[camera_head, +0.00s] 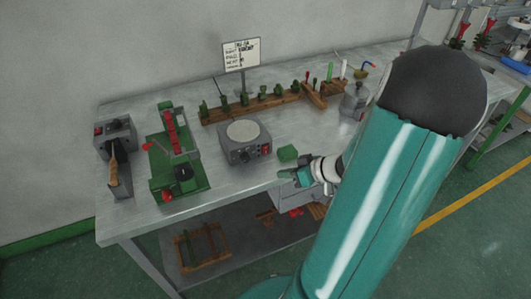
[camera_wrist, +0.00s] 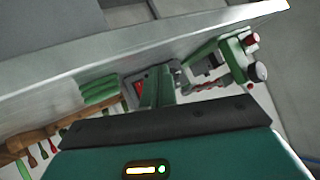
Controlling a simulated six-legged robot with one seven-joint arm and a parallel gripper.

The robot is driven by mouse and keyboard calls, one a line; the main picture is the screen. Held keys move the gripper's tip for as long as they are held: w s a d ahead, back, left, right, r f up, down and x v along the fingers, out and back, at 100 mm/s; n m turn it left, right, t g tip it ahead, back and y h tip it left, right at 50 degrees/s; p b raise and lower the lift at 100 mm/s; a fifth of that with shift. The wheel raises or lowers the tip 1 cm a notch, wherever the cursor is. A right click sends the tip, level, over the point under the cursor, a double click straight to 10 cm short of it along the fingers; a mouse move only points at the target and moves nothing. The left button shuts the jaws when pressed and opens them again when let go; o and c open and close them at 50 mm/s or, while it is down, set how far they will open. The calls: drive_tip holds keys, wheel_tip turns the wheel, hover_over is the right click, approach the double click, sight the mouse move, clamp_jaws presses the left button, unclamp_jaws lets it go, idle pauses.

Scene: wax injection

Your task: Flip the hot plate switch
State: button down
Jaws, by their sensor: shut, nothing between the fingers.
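The hot plate (camera_head: 242,132) is a grey box with a round pale top, standing on the workbench left of my gripper. Its red switch (camera_head: 266,150) is on the front face, at the right end. In the wrist view the picture is turned over, and the red switch (camera_wrist: 139,86) shows just left of my fingers, with the hot plate partly hidden behind them. My gripper (camera_head: 287,175) is shut and empty at the bench's front edge, right of and nearer than the switch, apparently apart from it. Its fingers also show in the wrist view (camera_wrist: 163,88).
A green block (camera_head: 287,153) lies between the hot plate and my gripper. A green press (camera_head: 175,150) and a grey device (camera_head: 115,145) stand to the left. A wooden rack (camera_head: 250,105) of tools runs behind.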

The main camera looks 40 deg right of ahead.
drive_tip(key=shift+w+d+f, duration=0.15)
drive_tip(key=shift+w+d, duration=0.2)
drive_tip(key=shift+w, duration=1)
drive_tip(key=shift+w+d+f, duration=0.15)
drive_tip(key=shift+w+d, duration=0.2)
drive_tip(key=shift+w, duration=0.95)
drive_tip(key=shift+w+d+f, duration=0.15)
drive_tip(key=shift+w+d, duration=0.2)
drive_tip(key=shift+w, duration=1)
drive_tip(key=shift+w, duration=0.1)
drive_tip(key=shift+w+d+f, duration=0.1)
drive_tip(key=shift+w+d, duration=0.05)
drive_tip(key=shift+w, duration=0.15)
drive_tip(key=shift+w, duration=0.3)
drive_tip(key=shift+s, duration=0.1)
drive_tip(key=shift+s, duration=0.6)
drive_tip(key=shift+s+a+r, duration=0.1)
drive_tip(key=shift+s+a, duration=0.2)
drive_tip(key=shift+s, duration=0.5)
drive_tip(key=shift+s+a+r, duration=0.15)
drive_tip(key=shift+s+a, duration=0.1)
drive_tip(key=shift+s, duration=0.55)
drive_tip(key=shift+s+a+r, duration=0.1)
drive_tip(key=shift+s+a, duration=0.2)
drive_tip(key=shift+s, duration=0.5)
